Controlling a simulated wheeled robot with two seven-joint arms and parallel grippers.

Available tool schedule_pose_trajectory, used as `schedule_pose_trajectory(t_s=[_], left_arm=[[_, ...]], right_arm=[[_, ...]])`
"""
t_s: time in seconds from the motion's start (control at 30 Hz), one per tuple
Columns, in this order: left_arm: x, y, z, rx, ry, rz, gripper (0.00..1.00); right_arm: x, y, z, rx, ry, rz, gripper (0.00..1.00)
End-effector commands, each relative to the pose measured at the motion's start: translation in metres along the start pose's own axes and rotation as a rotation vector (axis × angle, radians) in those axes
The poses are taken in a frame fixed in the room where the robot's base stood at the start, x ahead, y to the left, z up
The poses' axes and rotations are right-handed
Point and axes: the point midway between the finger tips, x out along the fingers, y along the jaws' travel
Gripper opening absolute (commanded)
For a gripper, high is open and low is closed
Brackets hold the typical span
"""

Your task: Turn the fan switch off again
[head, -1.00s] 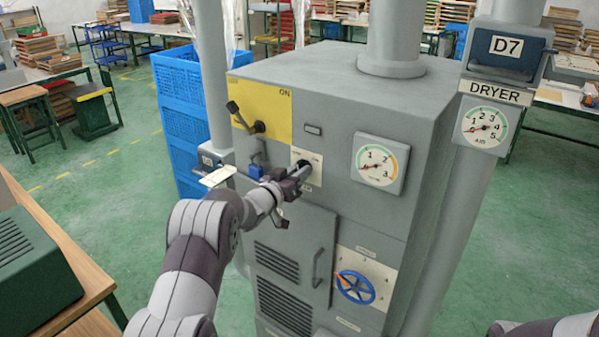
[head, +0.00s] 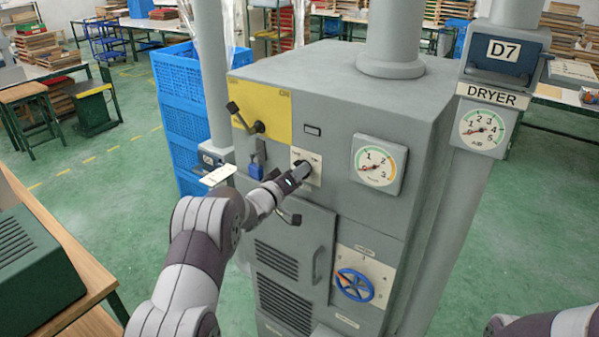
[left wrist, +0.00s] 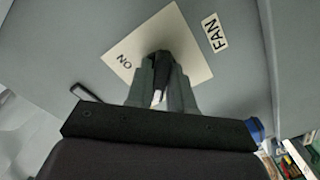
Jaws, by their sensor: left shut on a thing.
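The fan switch plate (head: 307,158) is a cream plate on the front of the grey dryer cabinet. In the left wrist view the plate (left wrist: 185,38) looks tilted, with the word ON at its left corner and a FAN label (left wrist: 214,33) beside it. The black switch handle (left wrist: 161,62) stands out from the plate's middle. My left gripper (head: 301,170) is at the plate, its fingers (left wrist: 161,84) shut on the switch handle. The gripper hides most of the switch in the head view. My right gripper is out of view.
A blue padlock (head: 256,171) hangs left of the switch, below a lever on a yellow panel (head: 270,104). A round gauge (head: 379,165) is to the right. A blue handwheel (head: 355,285) and a cabinet door (head: 292,245) are below.

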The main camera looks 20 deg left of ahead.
Motion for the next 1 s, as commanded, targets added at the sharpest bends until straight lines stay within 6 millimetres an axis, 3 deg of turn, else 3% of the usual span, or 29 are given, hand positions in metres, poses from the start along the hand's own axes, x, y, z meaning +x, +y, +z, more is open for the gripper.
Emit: schedule_pose_trajectory(t_s=[0.47,0.5,0.53,0.87,1.0], left_arm=[[-0.002,-0.006,0.006,-0.019,-0.009,-0.012,0.0],[-0.002,-0.006,0.006,-0.019,-0.009,-0.012,0.32],[-0.002,-0.006,0.005,-0.018,-0.009,-0.012,0.41],[-0.003,-0.003,0.002,-0.013,-0.003,-0.004,0.43],[-0.022,-0.005,0.004,-0.013,-0.002,-0.005,0.43]], right_arm=[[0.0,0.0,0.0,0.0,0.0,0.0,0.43],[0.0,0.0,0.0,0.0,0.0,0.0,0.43],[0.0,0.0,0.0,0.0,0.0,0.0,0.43],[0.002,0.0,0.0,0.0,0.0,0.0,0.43],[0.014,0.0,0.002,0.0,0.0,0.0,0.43]])
